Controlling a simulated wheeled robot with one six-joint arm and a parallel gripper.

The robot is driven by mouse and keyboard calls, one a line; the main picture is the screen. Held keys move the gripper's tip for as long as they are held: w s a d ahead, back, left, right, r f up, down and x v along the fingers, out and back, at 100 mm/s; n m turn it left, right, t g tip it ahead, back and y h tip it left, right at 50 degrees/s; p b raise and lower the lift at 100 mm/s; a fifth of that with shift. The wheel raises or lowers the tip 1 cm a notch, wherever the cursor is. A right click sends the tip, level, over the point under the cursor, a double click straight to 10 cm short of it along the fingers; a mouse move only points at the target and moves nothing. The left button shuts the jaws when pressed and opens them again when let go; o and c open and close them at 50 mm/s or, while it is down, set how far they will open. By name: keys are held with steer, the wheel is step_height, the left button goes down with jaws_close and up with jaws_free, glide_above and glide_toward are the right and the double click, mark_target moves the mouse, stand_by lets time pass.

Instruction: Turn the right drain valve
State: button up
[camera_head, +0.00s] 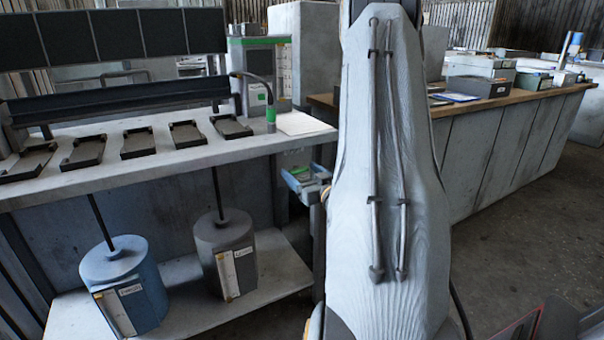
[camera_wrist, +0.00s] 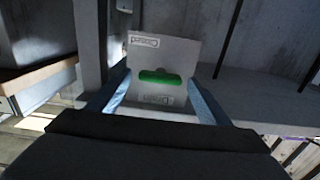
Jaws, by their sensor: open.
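A green valve handle (camera_wrist: 160,77) lies crosswise on a light grey plate (camera_wrist: 160,48) in the wrist view. The plate has small dark-framed labels above and below the handle; their text is too small to read. My gripper (camera_wrist: 159,88) is open, with one blue finger on each side of the handle. The fingers look apart from the handle; the depth between them is hard to tell. In the head view, my gripper (camera_head: 306,183) shows at the right end of the bench, beside a small green part (camera_head: 300,170). My arm partly hides this spot.
A grey bench (camera_head: 160,168) holds several dark trays (camera_head: 138,143). Below it, a blue drum (camera_head: 125,285) and a grey drum (camera_head: 228,250) stand on a low shelf with rods rising from them. A wood-topped counter (camera_head: 500,150) stands right, with open floor before it.

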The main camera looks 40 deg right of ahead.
steer(key=c, duration=1)
steer(key=shift+c, duration=0.2)
steer(key=shift+n, duration=0.3)
steer(key=n+b, duration=0.1)
steer(key=n, duration=0.2)
steer(key=shift+a, duration=0.1)
steer(key=n+b, duration=0.1)
steer(key=n, duration=0.3)
steer(key=shift+f, duration=0.15)
steer(key=n+b, duration=0.2)
steer(key=n, duration=0.2)
steer(key=shift+a+n, duration=0.1)
steer(key=shift+n, duration=0.2)
steer(key=shift+f+n+b, duration=0.1)
steer(key=shift+n+b, duration=0.85)
steer(key=shift+n, duration=1.05)
